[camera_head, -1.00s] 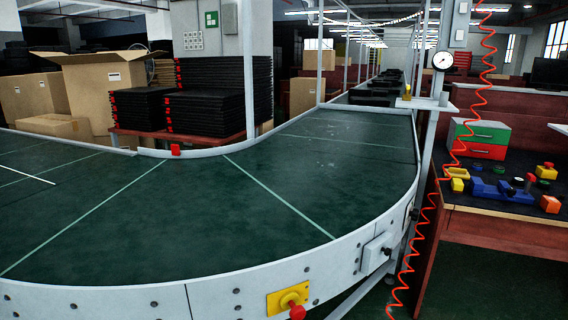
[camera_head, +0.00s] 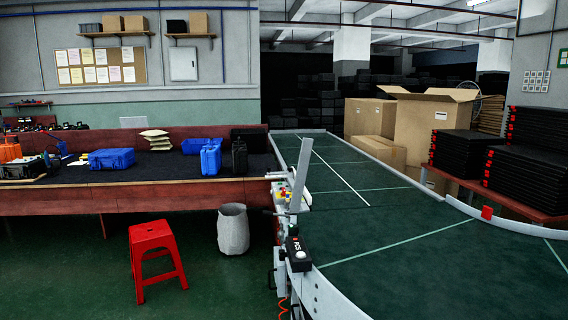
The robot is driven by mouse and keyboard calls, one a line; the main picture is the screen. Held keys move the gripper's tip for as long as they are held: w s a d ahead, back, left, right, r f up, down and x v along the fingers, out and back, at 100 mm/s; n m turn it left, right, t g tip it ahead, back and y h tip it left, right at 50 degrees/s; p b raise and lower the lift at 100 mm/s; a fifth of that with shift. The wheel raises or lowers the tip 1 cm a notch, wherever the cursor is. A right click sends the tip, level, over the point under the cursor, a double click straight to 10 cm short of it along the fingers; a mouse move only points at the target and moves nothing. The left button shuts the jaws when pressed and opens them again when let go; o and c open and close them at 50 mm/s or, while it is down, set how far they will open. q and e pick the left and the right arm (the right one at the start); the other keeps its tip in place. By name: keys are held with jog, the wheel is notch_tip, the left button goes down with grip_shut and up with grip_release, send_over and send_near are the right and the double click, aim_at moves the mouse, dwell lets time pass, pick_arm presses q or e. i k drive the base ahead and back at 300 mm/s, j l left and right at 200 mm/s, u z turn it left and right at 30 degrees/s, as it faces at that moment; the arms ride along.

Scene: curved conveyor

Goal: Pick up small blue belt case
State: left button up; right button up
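Several blue cases are on the long workbench in the camera_head view. One blue case (camera_head: 111,159) lies flat on the left part of the bench. Another, narrower blue case (camera_head: 210,159) stands upright near the bench's right part, with more blue (camera_head: 194,146) behind it that may be a separate case. I cannot tell which of these is the small blue belt case. No case shows on the visible green belt (camera_head: 340,190). Neither of my grippers is in view.
A black case (camera_head: 240,159) stands beside the upright blue one. The red-brown bench (camera_head: 150,197) meets the conveyor at right. A red stool (camera_head: 152,240) and a grey bin (camera_head: 233,229) stand in front of it. Green floor is free at lower left.

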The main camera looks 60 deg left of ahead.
aim_at(211, 154)
jog(key=u, duration=2.4)
